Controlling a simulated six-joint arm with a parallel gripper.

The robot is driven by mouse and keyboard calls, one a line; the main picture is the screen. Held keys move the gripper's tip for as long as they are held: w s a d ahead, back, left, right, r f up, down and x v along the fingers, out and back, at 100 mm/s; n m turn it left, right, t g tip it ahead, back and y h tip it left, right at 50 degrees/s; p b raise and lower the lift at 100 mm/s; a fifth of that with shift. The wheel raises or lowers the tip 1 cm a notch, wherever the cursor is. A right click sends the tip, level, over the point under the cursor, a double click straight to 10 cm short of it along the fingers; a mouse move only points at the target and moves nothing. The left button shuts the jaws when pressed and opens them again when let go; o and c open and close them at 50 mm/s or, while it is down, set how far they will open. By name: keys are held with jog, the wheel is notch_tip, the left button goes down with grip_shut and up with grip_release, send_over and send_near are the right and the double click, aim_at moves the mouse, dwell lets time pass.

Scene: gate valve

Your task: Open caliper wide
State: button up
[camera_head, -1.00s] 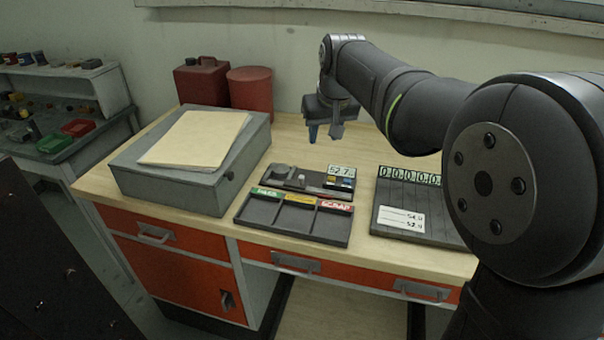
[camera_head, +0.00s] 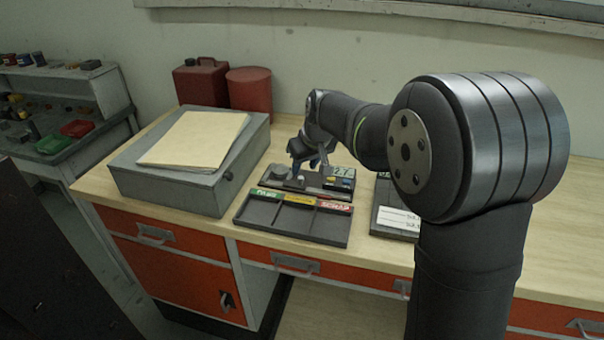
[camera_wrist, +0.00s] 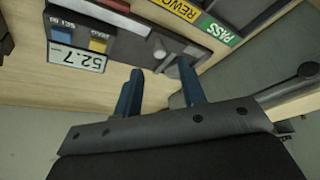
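The caliper (camera_head: 318,190) is a dark flat fixture on the bench with a digital display (camera_head: 343,172) at its right end. In the wrist view its display (camera_wrist: 77,58) reads 52.7, and grey metal parts (camera_wrist: 160,50) of the caliper show beside it. My gripper (camera_head: 309,168) is over the left part of the caliper, hiding some of it. In the wrist view the two blue fingers of my gripper (camera_wrist: 161,68) are apart, with their tips near the grey parts. Nothing is seen held between them. I cannot tell whether a finger touches the caliper.
A three-part sorting tray (camera_head: 291,218) with green, yellow and red labels lies in front of the caliper. A dark board (camera_head: 386,222) is to the right, partly behind my arm. A large grey box (camera_head: 182,185) with papers stands left. Red containers (camera_head: 250,92) stand behind.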

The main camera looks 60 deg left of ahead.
aim_at(300, 177)
jog(key=shift+x, duration=2.2)
jog(key=shift+c, duration=0.3)
grip_shut()
